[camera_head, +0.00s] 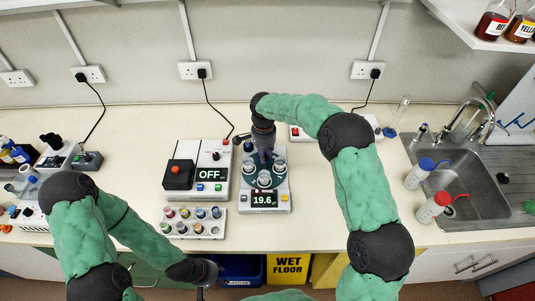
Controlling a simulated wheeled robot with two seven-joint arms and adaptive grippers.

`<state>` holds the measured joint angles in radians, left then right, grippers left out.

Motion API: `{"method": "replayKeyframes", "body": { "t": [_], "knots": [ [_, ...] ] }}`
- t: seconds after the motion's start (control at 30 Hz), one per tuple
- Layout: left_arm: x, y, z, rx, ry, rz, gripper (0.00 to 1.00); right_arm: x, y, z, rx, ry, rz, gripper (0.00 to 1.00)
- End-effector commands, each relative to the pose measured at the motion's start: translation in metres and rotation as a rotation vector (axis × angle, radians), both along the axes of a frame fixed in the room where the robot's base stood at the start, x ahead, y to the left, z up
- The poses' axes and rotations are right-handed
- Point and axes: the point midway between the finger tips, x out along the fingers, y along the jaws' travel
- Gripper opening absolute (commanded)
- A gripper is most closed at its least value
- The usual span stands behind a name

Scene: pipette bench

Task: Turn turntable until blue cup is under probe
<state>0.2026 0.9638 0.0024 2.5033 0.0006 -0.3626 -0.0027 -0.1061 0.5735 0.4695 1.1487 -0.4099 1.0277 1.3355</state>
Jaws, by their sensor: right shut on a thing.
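The dark turntable (277,182) sits on a white device (282,198) whose display reads 19.6. Several pale cups, such as one at the front (264,179) and one at the right (280,164), stand on it; their contents are too small to tell. A small dark-blue item (248,146) is at the back left; I cannot tell if it is the blue cup. I cannot make out the probe. My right gripper (265,156) points down over the turntable, shut on a part of it that the fingers hide. My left gripper (207,273) is low at the front edge, its fingers unclear.
A device reading OFF (211,174) with a red button stands left of the turntable. A rack of coloured caps (194,230) lies in front of it. Counter between turntable and bottles is partly covered by my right arm.

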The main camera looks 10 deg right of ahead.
Motion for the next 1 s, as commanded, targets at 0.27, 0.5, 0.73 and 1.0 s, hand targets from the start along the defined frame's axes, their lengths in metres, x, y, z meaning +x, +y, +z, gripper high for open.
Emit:
{"method": "replayKeyframes", "body": {
  "t": [0.27,0.5,0.73,1.0],
  "knots": [
    [0.0,0.0001,-0.0001,0.0,0.0,0.0,0.4,0.001,0.002,0.0003,0.001,-0.002,-0.007,0.0],
    [0.0,0.0001,-0.0001,0.0,0.0,0.0,0.4,0.001,0.0018,0.0003,0.001,-0.002,-0.007,0.0],
    [0.0,0.0,-0.0001,0.0,0.0,0.0,0.4,0.0008,0.0017,0.0003,0.001,-0.001,-0.006,0.39],
    [0.0001,0.0,-0.0002,0.0,0.0,0.0,0.4,0.0011,0.0016,0.0088,0.0,-0.002,-0.007,0.39]
  ]
}}
